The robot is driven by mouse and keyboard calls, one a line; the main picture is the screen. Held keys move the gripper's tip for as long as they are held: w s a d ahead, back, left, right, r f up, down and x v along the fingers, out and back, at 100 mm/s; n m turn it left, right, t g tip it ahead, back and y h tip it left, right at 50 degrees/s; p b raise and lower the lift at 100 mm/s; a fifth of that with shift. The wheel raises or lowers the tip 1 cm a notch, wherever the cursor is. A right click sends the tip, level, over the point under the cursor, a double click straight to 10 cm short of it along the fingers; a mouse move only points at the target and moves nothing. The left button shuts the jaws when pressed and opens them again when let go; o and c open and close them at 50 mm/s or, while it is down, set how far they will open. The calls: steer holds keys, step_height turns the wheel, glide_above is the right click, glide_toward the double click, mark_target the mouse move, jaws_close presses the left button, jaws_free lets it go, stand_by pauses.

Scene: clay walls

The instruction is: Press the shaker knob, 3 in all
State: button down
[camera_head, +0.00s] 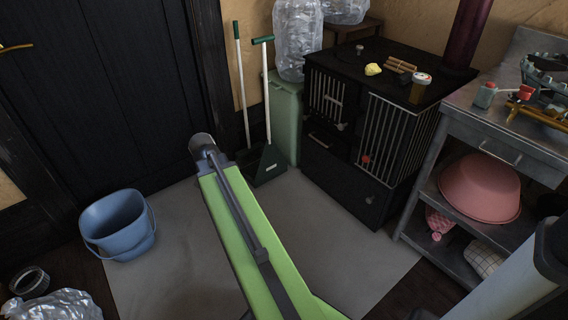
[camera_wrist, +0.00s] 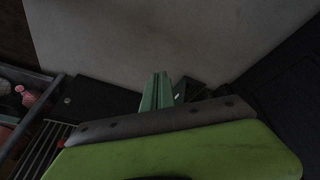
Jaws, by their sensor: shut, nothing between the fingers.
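A black stove (camera_head: 330,188) with barred doors stands right of the middle in the head view. A small red knob (camera_head: 365,160) shows low on its right barred door; I cannot tell whether it is the shaker knob. A pale knob (camera_head: 369,199) sits on the lower front. In the wrist view the stove (camera_wrist: 105,97) appears upside down, with a red spot (camera_wrist: 62,142) near its bars, partly cut off by my green arm. My arm reaches up the middle of the head view, apart from the stove. I cannot make out my gripper's fingertips in either view.
A metal table (camera_head: 500,137) at the right holds small tools and a pink basin (camera_head: 478,188). A green bin (camera_head: 285,118) and a dustpan (camera_head: 265,165) stand left of the stove. A blue bucket (camera_head: 117,224) stands at the left. The grey floor mat (camera_head: 345,255) before the stove is clear.

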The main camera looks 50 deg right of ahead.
steer(key=w+a+r+n+y+p, duration=0.1)
steer(key=a+n, duration=0.5)
steer(key=a, duration=0.9)
steer(key=w+a+r+n+y+p, duration=0.1)
steer(key=a+n, duration=0.6)
steer(key=a, duration=0.9)
steer(key=shift+r+g+y+p, duration=0.4)
steer(key=shift+r+y+p, duration=0.5)
steer(key=shift+p, duration=0.25)
